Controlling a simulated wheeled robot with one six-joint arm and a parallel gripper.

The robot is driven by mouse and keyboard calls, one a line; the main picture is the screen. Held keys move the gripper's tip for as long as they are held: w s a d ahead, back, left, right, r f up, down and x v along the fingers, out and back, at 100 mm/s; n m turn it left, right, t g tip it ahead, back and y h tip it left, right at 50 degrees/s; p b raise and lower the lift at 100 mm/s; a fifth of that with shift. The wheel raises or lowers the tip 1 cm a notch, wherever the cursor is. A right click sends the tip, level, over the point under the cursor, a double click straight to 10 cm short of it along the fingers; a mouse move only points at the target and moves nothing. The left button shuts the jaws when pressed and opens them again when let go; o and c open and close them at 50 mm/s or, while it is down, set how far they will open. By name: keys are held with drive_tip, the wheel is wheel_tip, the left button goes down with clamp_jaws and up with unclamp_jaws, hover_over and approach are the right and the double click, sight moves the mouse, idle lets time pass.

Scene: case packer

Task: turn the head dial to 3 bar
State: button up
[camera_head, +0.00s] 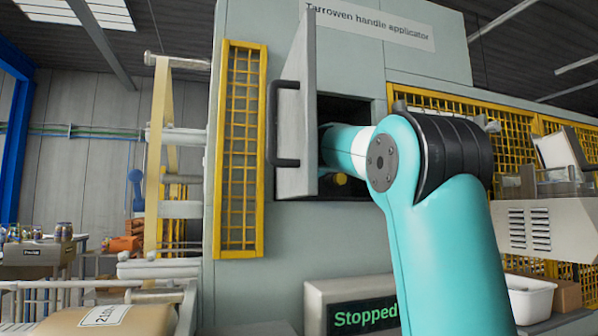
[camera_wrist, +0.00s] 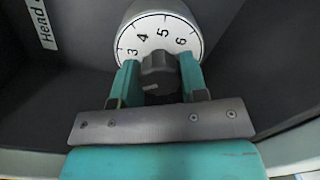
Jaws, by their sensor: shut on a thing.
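The head dial (camera_wrist: 141,27) is a white round scale in the wrist view, with the numbers 3, 4, 5 and 6 showing around its upper side. Its dark grey knob (camera_wrist: 160,70) sits in the middle. My gripper (camera_wrist: 158,74) is shut on the knob, one teal finger on each side. A small pale mark shows low on the knob; I cannot tell which number the knob points to. The lower part of the scale is hidden by the knob and my gripper. In the head view my wrist reaches into the dark opening (camera_head: 345,107), and the dial is hidden.
A grey door (camera_head: 297,110) with a black handle (camera_head: 273,125) stands open at the left of the opening. A label beginning "Head" (camera_wrist: 42,22) is on the dark wall beside the dial. A screen (camera_head: 362,317) below reads "Stopped". Yellow mesh guards (camera_head: 241,150) flank the machine.

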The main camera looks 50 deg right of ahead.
drive_tip(key=m+b, duration=0.1)
drive_tip(key=m, duration=0.2)
drive_tip(key=shift+f+m, duration=0.15)
drive_tip(key=shift+m, duration=0.15)
drive_tip(key=shift+m+y+b, duration=0.3)
drive_tip(key=shift+m+b, duration=0.2)
drive_tip(key=shift+m, duration=1.1)
drive_tip(key=o, duration=0.9)
drive_tip(key=b+v, duration=0.7)
drive_tip(key=v, duration=1)
drive_tip(key=shift+s+a, duration=0.15)
drive_tip(key=shift+a, duration=0.05)
